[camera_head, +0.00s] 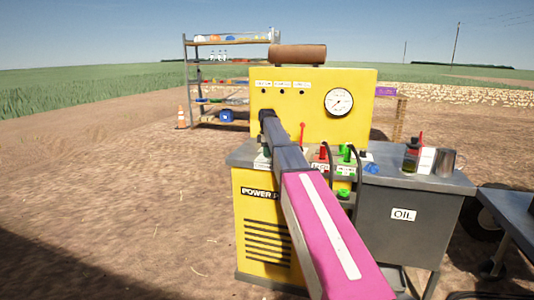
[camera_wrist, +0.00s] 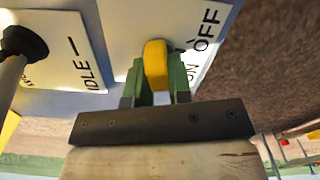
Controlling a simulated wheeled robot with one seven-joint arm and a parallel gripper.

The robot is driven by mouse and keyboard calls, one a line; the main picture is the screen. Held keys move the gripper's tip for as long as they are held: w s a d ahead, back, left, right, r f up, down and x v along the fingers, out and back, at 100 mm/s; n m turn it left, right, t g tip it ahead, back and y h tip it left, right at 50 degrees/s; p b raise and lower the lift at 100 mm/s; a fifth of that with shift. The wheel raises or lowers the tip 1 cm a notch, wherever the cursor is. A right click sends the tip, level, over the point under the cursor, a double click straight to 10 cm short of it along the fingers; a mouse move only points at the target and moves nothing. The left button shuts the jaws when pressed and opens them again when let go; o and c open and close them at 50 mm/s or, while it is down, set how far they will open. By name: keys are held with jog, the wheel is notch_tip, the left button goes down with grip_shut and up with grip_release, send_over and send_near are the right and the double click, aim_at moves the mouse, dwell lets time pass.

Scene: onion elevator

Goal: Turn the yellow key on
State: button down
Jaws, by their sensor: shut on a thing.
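The yellow key (camera_wrist: 156,62) shows in the wrist view, standing out from a panel with a white label (camera_wrist: 200,48) that reads OFF and ON. My gripper (camera_wrist: 159,76) has its green fingers closed around the key, one on each side. The fingers partly cover the key's base and the label, so I cannot tell exactly which mark the key points to. In the head view my arm reaches to the left part of the yellow power machine (camera_head: 350,82), and the key is hidden there.
A black-knobbed lever (camera_wrist: 22,45) stands left of the key in the wrist view, by an IDLE label (camera_wrist: 72,55). In the head view, red and green valves (camera_head: 345,153) sit right of my arm, and a grey OIL cabinet (camera_head: 395,240) stands at the right.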

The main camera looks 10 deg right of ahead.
jog(key=m, duration=0.4)
jog(key=shift+w+m, duration=0.1)
jog(key=shift+m, duration=0.2)
jog(key=m, duration=0.4)
jog(key=shift+w+d+m, duration=0.1)
jog(key=shift+d+m, duration=0.05)
jog(key=shift+m, duration=0.15)
jog(key=c, duration=1)
grip_release()
jog(key=shift+c, duration=0.2)
jog(key=shift+r, duration=0.15)
notch_tip(320, 180, up, 11)
jog(key=shift+f, duration=0.2)
